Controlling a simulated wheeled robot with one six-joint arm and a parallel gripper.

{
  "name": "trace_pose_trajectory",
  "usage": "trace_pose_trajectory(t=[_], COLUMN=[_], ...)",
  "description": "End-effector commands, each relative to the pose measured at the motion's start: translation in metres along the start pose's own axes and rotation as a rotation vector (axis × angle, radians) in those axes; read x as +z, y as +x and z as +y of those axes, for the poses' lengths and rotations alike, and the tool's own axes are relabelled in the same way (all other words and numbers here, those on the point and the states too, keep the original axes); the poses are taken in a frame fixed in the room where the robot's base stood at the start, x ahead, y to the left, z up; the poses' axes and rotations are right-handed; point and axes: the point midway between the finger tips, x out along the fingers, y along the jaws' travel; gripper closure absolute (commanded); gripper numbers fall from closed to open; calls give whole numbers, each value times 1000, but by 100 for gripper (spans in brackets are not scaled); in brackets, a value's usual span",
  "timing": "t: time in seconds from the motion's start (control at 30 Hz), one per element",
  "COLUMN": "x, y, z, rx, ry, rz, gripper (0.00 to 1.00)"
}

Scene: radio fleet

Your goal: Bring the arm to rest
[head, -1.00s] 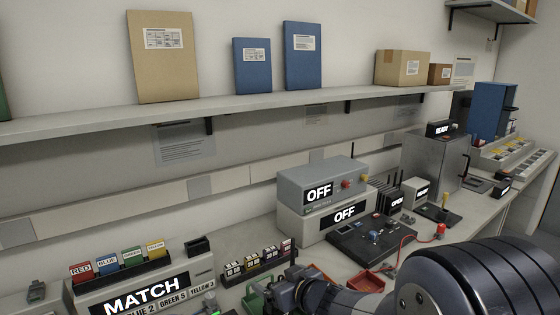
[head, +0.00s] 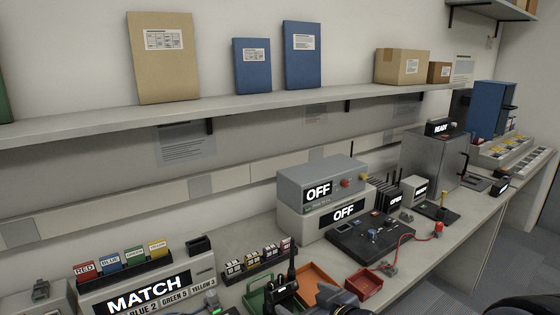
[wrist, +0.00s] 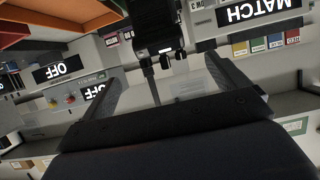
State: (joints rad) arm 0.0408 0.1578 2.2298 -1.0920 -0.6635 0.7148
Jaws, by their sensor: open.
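My gripper (wrist: 163,70) is open in the wrist view, its two dark fingers spread with nothing held between them. A black handheld radio (wrist: 155,25) with a stub antenna and small knobs shows beyond the fingertips, apart from them; that view is upside down. In the head view the radio (head: 285,287) stands upright with its antenna up, at the green tray (head: 257,299). Dark parts of my arm (head: 345,300) show at the bottom edge of the head view; the fingers cannot be made out there.
An orange tray (head: 318,283) and a red tray (head: 364,283) lie beside the radio. The MATCH box (head: 145,292) is to the left. Grey OFF units (head: 322,185) and a black board (head: 370,240) stand behind. A shelf (head: 240,98) runs above the bench.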

Motion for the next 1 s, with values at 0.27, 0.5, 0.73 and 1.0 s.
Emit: trace_pose_trajectory(t=[0.27,0.5,0.73,1.0], x=[6,5,-29,-72], y=[58,104,99,81], z=[-2,-2,-1,-1], rx=[-6,-4,-1,-2], ry=[0,0,-2,-1], rz=[-3,-4,1,-1], gripper=[6,6,6,6])
